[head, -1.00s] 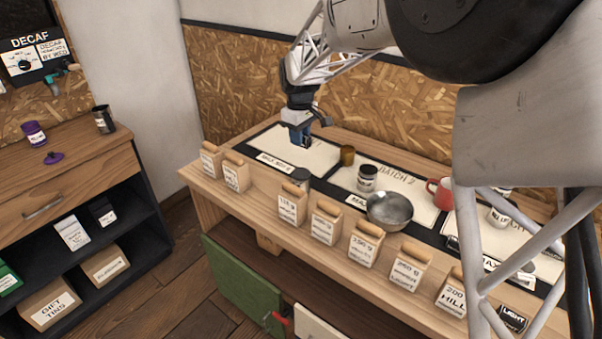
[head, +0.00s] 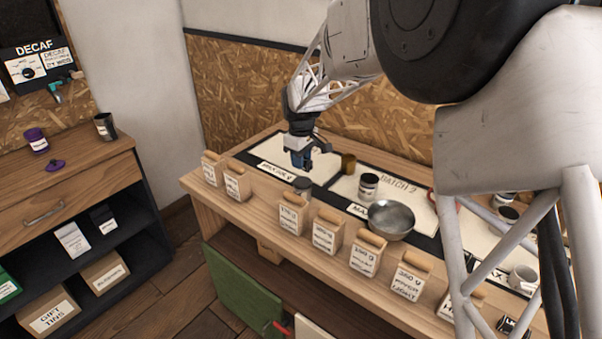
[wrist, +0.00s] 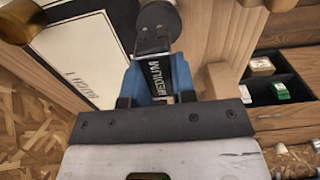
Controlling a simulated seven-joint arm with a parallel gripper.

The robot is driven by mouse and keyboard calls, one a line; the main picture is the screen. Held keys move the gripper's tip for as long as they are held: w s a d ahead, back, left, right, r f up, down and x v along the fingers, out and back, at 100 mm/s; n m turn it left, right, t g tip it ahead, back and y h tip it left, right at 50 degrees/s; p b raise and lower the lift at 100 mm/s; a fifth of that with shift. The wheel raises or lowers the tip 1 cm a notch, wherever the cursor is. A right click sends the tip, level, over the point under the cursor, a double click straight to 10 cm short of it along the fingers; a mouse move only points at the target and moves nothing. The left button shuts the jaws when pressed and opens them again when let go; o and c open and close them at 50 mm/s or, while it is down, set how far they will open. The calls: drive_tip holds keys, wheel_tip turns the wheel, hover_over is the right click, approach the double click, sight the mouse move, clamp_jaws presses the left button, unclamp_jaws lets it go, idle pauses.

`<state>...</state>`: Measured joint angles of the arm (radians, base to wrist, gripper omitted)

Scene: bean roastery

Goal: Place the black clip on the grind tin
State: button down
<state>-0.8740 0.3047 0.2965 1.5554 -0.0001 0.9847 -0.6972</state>
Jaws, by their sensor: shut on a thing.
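My gripper (head: 301,163) is over the front right part of the left card on the bench. In the wrist view its blue fingers (wrist: 160,80) are shut on the black clip (wrist: 157,68), which carries white lettering that seems to read MEDIUM. In the head view the clip is too small to make out. A short dark grey tin (head: 303,186) stands just in front of and below my gripper. It also shows in the wrist view (wrist: 158,20), just beyond the clip. I take it for the grind tin, but no label on it is readable.
A metal bowl (head: 391,222), a labelled dark jar (head: 368,187) and a brass cup (head: 348,164) stand to the right. Several labelled bags (head: 326,233) line the bench's front edge. The left card (head: 270,158) is mostly bare.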

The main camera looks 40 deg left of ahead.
sight(301, 180)
drive_tip(key=shift+f, duration=2.45)
drive_tip(key=shift+f, duration=0.1)
drive_tip(key=c, duration=0.9)
unclamp_jaws()
drive_tip(key=shift+c, duration=0.2)
wheel_tip(301, 180, up, 12)
drive_tip(key=shift+r, duration=0.1)
drive_tip(key=shift+d, duration=0.1)
